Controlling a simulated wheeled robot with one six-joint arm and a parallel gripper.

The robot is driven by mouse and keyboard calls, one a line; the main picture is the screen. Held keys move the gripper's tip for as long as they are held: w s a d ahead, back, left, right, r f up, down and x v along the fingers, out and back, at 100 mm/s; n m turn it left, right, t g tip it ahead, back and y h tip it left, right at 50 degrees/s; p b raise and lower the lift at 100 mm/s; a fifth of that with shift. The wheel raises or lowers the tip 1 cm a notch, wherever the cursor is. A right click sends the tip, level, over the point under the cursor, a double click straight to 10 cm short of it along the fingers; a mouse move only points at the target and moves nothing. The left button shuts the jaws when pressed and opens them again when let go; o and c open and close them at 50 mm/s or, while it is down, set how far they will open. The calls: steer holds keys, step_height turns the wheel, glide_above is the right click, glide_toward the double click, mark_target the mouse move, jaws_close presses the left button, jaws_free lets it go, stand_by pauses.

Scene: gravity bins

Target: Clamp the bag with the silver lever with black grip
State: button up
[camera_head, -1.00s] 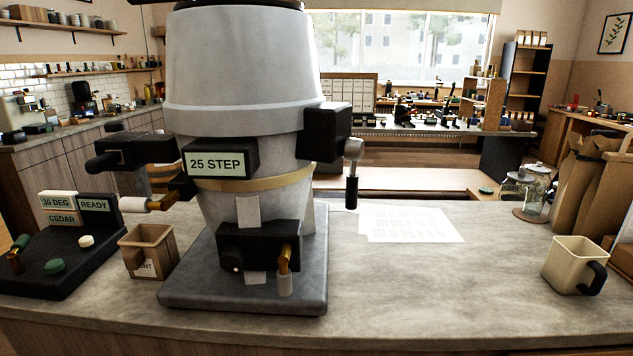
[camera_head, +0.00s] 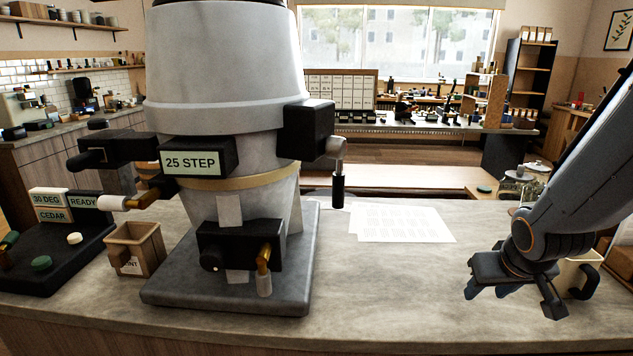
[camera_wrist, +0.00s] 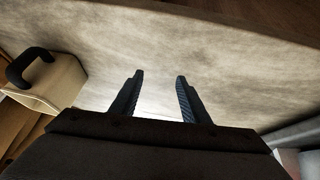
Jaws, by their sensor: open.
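The silver lever with black grip (camera_head: 338,188) hangs down from a black block (camera_head: 309,130) on the right side of the large grey gravity bin (camera_head: 215,70). The bin stands on a dark grey base plate (camera_head: 300,250). I cannot make out a bag in these views. My gripper (camera_head: 512,300) is at the right of the counter, well apart from the lever, pointing down. In the wrist view its two fingers (camera_wrist: 158,98) are spread with bare counter between them.
A cream mug with black handle (camera_head: 581,275) stands partly behind my gripper; it also shows in the wrist view (camera_wrist: 55,85). White papers (camera_head: 405,222) lie right of the bin. A small wooden box (camera_head: 135,250) and a dark panel (camera_head: 55,265) stand left.

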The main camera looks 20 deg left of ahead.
steer(key=w+a+r+n+t+y, duration=0.4)
steer(key=w+a+r+n+y, duration=0.15)
steer(key=w+a, duration=0.75)
steer(key=a+r+n+g+y+p, duration=0.1)
steer(key=a+r+n+g+y, duration=0.1)
steer(key=a, duration=1)
steer(key=s+a+r+n+g+y+p, duration=0.1)
steer(key=a+r+n+y, duration=0.3)
steer(key=a+y, duration=0.5)
steer(key=a+r, duration=0.2)
steer(key=a, duration=0.1)
steer(key=shift+a+r+g, duration=0.25)
steer(key=shift+r+g, duration=0.05)
steer(key=shift+g, duration=0.1)
steer(key=shift+c, duration=0.3)
jaws_close()
